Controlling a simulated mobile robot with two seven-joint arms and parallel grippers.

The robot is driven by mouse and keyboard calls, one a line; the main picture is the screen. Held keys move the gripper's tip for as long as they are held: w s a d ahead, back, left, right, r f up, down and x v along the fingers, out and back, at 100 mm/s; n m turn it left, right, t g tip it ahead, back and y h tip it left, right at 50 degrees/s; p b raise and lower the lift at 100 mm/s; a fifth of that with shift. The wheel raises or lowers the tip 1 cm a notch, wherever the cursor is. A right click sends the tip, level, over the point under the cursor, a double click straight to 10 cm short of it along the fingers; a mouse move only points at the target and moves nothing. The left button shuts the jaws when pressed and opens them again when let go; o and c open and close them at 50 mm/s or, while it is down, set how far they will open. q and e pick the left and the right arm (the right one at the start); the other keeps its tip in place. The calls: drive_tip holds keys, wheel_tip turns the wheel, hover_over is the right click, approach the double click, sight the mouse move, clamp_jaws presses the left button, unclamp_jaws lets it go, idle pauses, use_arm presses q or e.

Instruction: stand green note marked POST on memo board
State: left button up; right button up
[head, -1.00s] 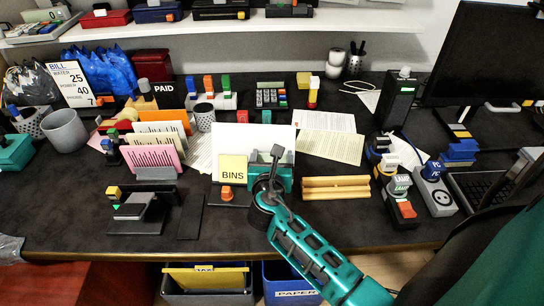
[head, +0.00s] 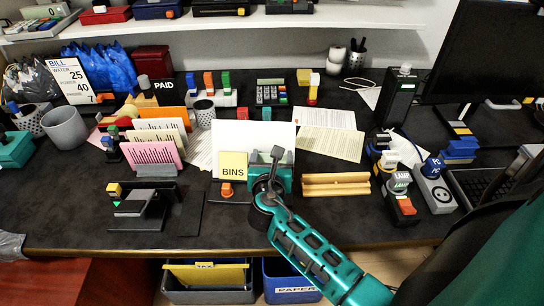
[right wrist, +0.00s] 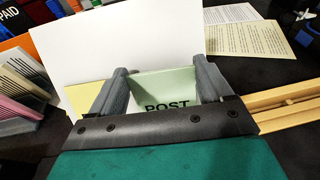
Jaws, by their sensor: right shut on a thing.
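The memo board is a white upright panel (head: 225,135) on a dark base at mid desk, with a yellow BINS note (head: 232,166) standing at its left front. My right gripper (head: 270,153) is in front of the board's right part, to the right of the yellow note. In the right wrist view the pale green note marked POST (right wrist: 165,84) is between the fingers of my right gripper (right wrist: 164,76), with the white board (right wrist: 100,50) behind it. The note's lower edge is hidden by the gripper, so I cannot tell whether it touches the base. My left gripper is out of view.
A wooden tray (head: 335,185) lies right of the board. A pink-fronted file sorter (head: 151,154) stands to the left. Printed papers (head: 333,144) lie behind to the right. Plugs and a power strip (head: 402,205) are farther right. Bins (head: 208,280) stand below the desk edge.

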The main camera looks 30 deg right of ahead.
drive_tip(key=shift+s+a+f, duration=0.1)
drive_tip(key=shift+s+f, duration=0.05)
drive_tip(key=shift+f, duration=0.1)
idle(0.4)
drive_tip(key=o, duration=0.9)
